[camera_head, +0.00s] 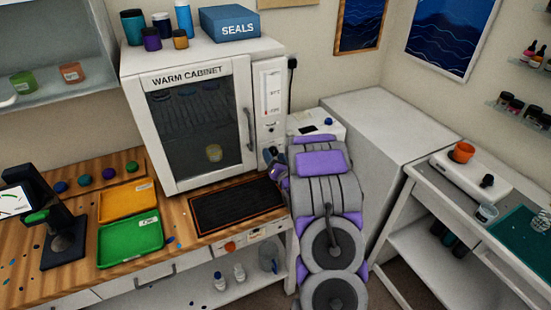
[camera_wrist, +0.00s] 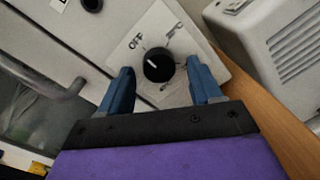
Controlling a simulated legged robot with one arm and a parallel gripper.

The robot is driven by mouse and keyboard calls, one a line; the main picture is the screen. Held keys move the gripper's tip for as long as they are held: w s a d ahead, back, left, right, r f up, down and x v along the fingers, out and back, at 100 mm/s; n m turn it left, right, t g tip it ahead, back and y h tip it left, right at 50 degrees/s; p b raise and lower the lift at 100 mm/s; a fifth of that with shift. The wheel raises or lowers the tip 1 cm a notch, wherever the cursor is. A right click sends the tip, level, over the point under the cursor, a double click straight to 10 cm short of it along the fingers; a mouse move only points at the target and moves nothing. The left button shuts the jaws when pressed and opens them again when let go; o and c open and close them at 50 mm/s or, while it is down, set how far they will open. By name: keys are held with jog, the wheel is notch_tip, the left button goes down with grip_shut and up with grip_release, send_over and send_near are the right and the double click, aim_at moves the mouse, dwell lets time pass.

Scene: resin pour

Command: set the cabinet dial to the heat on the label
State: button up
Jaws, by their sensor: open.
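The warm cabinet (camera_head: 240,85) stands on the wooden bench with its glass door closed. A thermometer strip (camera_head: 272,92) with small red print is on its right panel; I cannot read it surely. In the wrist view the black round dial (camera_wrist: 160,68) sits on a white plate marked OFF at upper left; another marking at upper right is not clearly legible. The dial's white mark is on its left, OFF side. My gripper (camera_wrist: 160,64) is open, its blue fingers either side of the dial with visible gaps. In the head view my gripper (camera_head: 272,160) is at the panel's lower part, hiding the dial.
A cabinet door handle (camera_wrist: 55,85) lies left of my fingers in the wrist view. A vented white box (camera_wrist: 285,40) is close on the right. A black mat (camera_head: 235,208), green tray (camera_head: 130,240) and orange tray (camera_head: 127,200) lie on the bench.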

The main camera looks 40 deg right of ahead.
jog(key=shift+a+r, duration=0.1)
jog(key=shift+d, duration=0.35)
jog(key=c, duration=0.4)
jog(key=shift+a, duration=0.15)
jog(key=c, duration=0.6)
jog(key=shift+c, duration=0.2)
